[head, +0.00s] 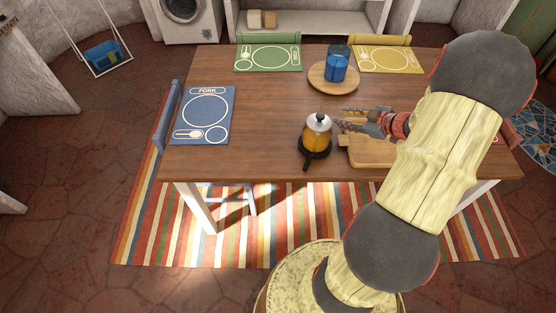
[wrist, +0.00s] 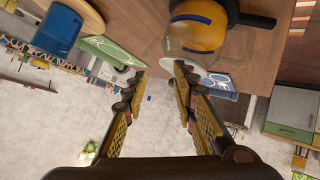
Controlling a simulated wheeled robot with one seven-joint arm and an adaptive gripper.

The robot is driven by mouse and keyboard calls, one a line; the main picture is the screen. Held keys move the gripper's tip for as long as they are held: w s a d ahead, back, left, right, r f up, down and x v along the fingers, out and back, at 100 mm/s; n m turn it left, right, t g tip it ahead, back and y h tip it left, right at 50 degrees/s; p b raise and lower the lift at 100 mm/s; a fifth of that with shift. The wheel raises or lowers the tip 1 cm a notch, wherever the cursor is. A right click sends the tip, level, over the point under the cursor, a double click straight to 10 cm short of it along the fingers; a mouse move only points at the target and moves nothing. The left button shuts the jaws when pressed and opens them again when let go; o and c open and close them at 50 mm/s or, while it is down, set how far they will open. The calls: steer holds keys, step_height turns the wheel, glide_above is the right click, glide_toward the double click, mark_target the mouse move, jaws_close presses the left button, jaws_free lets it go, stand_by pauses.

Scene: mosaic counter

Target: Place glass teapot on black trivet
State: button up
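The glass teapot (head: 317,133), with amber contents and a pale lid with a dark knob, stands upright on the black trivet (head: 306,157) near the table's front edge. The trivet's handle points toward the front. In the wrist view the teapot (wrist: 203,32) appears upside down at the top, with the dark trivet (wrist: 256,20) by its base. My gripper (head: 343,117) is just right of the teapot at about the height of its upper part. In the wrist view my gripper (wrist: 161,70) is open, with nothing between its fingers. I cannot tell whether a fingertip touches the teapot.
A wooden cutting board (head: 366,157) lies under and beside my gripper. A blue jug (head: 337,66) stands on a round wooden board (head: 319,82) behind. Blue (head: 205,110), green (head: 268,59) and yellow (head: 386,60) placemats lie around. The table is clear left of the teapot.

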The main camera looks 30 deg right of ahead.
steer(key=w+r+m+h, duration=0.1)
steer(key=w+r+h, duration=0.3)
steer(key=w+r, duration=0.4)
steer(key=s+a+r+m+h, duration=0.1)
steer(key=a+r+m+h, duration=0.15)
steer(key=r, duration=0.35)
steer(key=a+r+m+h, duration=0.1)
steer(key=a+r, duration=0.3)
steer(key=r, duration=0.2)
steer(key=s+a+g+y, duration=0.1)
steer(key=s+a+y, duration=0.1)
steer(key=s+a, duration=0.5)
steer(key=s+a+m+g+y, duration=0.1)
steer(key=s+a+g+y, duration=0.1)
steer(key=s+a, duration=0.5)
steer(key=s+a+m+g+y, duration=0.1)
steer(key=s+a, duration=0.6)
steer(key=a, duration=1)
steer(key=shift+s+f+g+y, duration=0.15)
steer(key=shift+g+y, duration=0.3)
steer(key=shift+g, duration=0.25)
